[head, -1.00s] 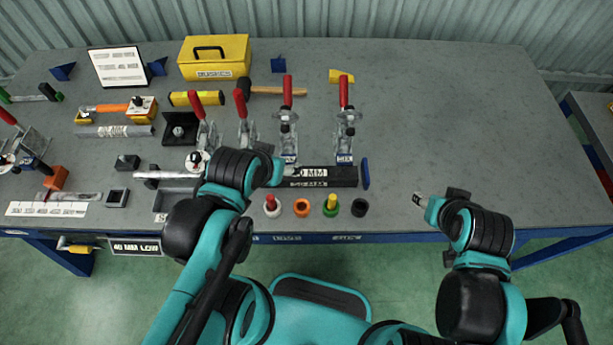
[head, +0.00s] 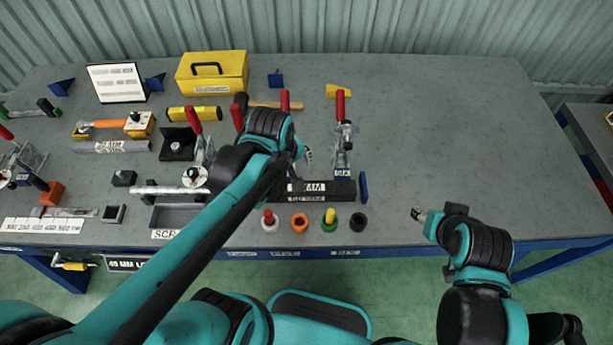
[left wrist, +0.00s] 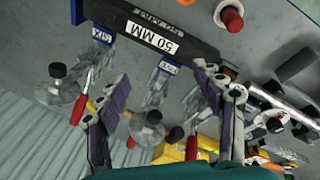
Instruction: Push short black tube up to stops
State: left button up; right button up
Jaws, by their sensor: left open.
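The short black tube (head: 325,190) lies along the front of the bench, with a 50 MM label that also shows in the left wrist view (left wrist: 190,45). An upright blue plate (head: 364,187) stands at its right end; I cannot tell whether they touch. My left gripper (head: 303,160) is over the tube's left part, and the arm hides that end. In the left wrist view its fingers (left wrist: 162,85) are spread with nothing held between them, over the clamps beside the tube. My right gripper (head: 420,215) is off to the right, above the bench's front edge; its jaws are too small to read.
A red-handled toggle clamp (head: 342,135) stands behind the tube's right part; others are partly hidden by my left arm. Several coloured cups, including an orange one (head: 299,221), stand in front. A silver rod (head: 165,190) lies to the left. The bench (head: 450,120) is clear at right.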

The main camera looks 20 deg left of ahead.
aim_at(313, 187)
pick_arm(q)
jog(key=w+f+n+g, duration=0.1)
jog(key=f+n, duration=0.1)
jog(key=n, duration=0.1)
jog(key=w+d+f+n+g, duration=0.1)
jog(key=w+f+n, duration=0.1)
jog(key=f+n, duration=0.1)
jog(key=w+d+f+n+g, duration=0.1)
jog(key=f+n, duration=0.2)
jog(key=shift+w+d+f+n, duration=0.1)
jog(key=shift+w+d+n, duration=0.1)
jog(key=shift+w+n, duration=0.15)
jog(key=shift+d+f+n+g, duration=0.1)
jog(key=shift+f+n+g, duration=0.2)
jog(key=shift+n, duration=0.05)
notch_tip(313, 187, down, 8)
jog(key=b, duration=0.3)
jog(key=shift+r+b, duration=0.1)
jog(key=shift+b, duration=0.25)
grip_shut()
jog(key=shift+w+d, duration=0.15)
jog(key=shift+d, duration=0.35)
jog(key=shift+w+d, duration=0.15)
jog(key=shift+d, duration=0.35)
